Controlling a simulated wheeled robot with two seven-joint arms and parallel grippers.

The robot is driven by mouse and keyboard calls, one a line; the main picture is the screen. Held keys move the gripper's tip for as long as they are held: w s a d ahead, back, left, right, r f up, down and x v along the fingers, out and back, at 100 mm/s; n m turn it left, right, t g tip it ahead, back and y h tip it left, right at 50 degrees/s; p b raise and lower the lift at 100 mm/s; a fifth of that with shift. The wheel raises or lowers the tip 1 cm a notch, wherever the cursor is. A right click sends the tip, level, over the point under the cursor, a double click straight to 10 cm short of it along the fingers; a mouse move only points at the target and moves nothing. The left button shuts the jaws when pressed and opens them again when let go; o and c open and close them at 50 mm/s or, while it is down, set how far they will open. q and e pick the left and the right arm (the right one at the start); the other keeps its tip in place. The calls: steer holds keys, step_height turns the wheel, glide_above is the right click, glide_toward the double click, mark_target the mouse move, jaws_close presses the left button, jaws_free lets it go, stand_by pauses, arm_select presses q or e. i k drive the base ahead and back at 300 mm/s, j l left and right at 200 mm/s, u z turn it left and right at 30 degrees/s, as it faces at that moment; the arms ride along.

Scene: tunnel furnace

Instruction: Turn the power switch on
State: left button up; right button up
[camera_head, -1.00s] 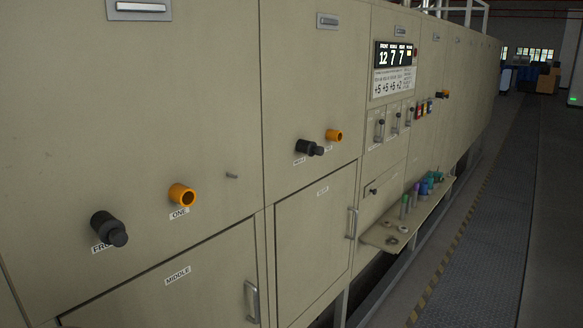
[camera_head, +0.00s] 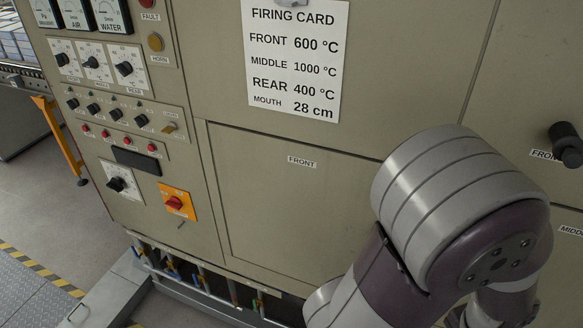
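A red rotary switch (camera_head: 174,202) sits on an orange plate (camera_head: 189,210) low on the control panel, left of the middle of the picture. It looks like the power switch; its small lettering is too small to read, so I cannot tell its position. A small dark piece (camera_head: 181,225) shows just below the plate. One of my arms fills the lower right of the picture, clear of the switch. Neither of my grippers is in view.
The control panel has a black-knobbed dial (camera_head: 117,184), a dark display (camera_head: 136,160), rows of knobs and red lamps, and gauges above. A firing card (camera_head: 294,62) hangs right of it. Pipes (camera_head: 200,283) run below.

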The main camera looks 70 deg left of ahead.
mark_target(174, 202)
steer(key=u, duration=3.45)
